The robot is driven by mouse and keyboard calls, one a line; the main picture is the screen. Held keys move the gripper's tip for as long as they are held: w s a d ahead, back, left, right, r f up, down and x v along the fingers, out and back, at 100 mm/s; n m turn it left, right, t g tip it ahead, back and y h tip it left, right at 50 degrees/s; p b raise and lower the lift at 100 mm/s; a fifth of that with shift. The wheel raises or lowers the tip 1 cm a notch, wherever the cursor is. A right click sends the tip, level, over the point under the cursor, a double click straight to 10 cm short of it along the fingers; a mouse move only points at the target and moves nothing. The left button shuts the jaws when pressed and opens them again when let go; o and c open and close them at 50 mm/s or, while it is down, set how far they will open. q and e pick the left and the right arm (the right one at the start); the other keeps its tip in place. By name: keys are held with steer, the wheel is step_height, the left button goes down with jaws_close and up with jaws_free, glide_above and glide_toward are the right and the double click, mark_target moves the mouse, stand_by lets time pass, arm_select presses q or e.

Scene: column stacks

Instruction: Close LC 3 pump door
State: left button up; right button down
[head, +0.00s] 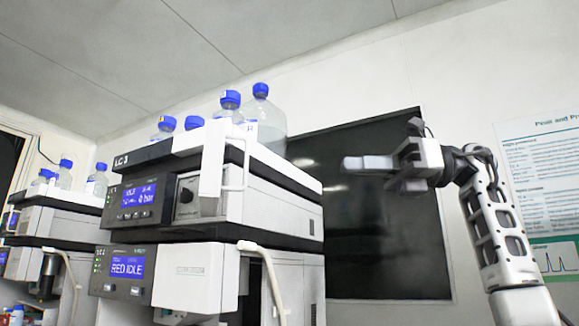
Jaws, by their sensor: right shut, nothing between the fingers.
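The LC 3 stack (135,160) stands at the centre, its top module showing a lit blue screen. The pump door (212,160) is a white panel standing out from the front of this top module, so it is open. A dark recess with a round part (186,196) shows beside it. My right gripper (348,163) is shut and empty, pointing left. In the picture it is to the right of the door and the stack, apart from the door. My left gripper is not in view.
Blue-capped bottles (268,118) stand on top of the stack. Another stack (50,222) is at the left. A dark panel (385,240) and a poster (550,180) are behind my right arm.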

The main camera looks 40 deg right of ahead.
steer(key=x, duration=1.4)
steer(key=shift+s+b, duration=0.1)
steer(key=shift+b, duration=0.2)
